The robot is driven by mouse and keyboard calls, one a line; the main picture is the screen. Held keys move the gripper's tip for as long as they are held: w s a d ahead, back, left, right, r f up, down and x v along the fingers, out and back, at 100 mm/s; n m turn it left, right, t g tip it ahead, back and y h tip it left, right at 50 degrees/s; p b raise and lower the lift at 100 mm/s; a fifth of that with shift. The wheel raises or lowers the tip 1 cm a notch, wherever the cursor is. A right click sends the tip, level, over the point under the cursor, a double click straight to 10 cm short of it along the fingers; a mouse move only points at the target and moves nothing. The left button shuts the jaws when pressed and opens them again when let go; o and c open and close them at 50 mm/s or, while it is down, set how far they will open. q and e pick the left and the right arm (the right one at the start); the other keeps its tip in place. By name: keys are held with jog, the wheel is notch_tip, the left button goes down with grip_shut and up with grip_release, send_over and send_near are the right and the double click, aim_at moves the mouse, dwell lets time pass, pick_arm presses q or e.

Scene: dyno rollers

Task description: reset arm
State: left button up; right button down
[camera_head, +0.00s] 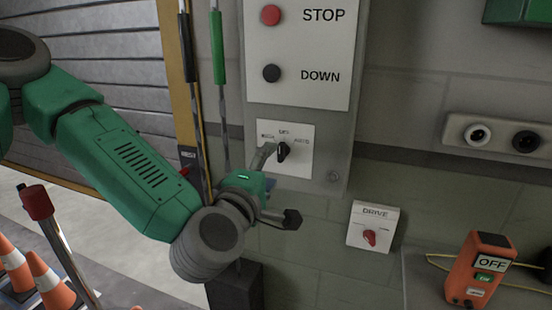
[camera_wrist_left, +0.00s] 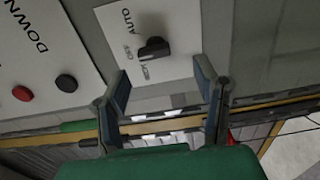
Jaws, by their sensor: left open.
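My left arm (camera_head: 130,165) reaches in from the left of the head view, its green and grey links bent toward the wall panel. My left gripper (camera_head: 278,188) is open in front of the lower part of the panel. One finger is close to the black selector knob (camera_head: 284,151); the other is lower, near the wall. In the left wrist view the open gripper (camera_wrist_left: 163,76) has its two fingers apart, with nothing between them. The black knob (camera_wrist_left: 154,48) lies just beyond the fingertips, on a white plate (camera_wrist_left: 185,22); contact cannot be told. My right gripper is not in view.
Above the knob are a red STOP button (camera_head: 270,15) and a dark DOWN button (camera_head: 271,73). A DRIVE switch (camera_head: 374,227) is at lower right, near an orange OFF box (camera_head: 478,270). Traffic cones (camera_head: 47,284) and a red-capped post (camera_head: 55,240) stand at lower left.

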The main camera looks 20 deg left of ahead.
pick_arm(q)
jog(key=shift+s, duration=0.9)
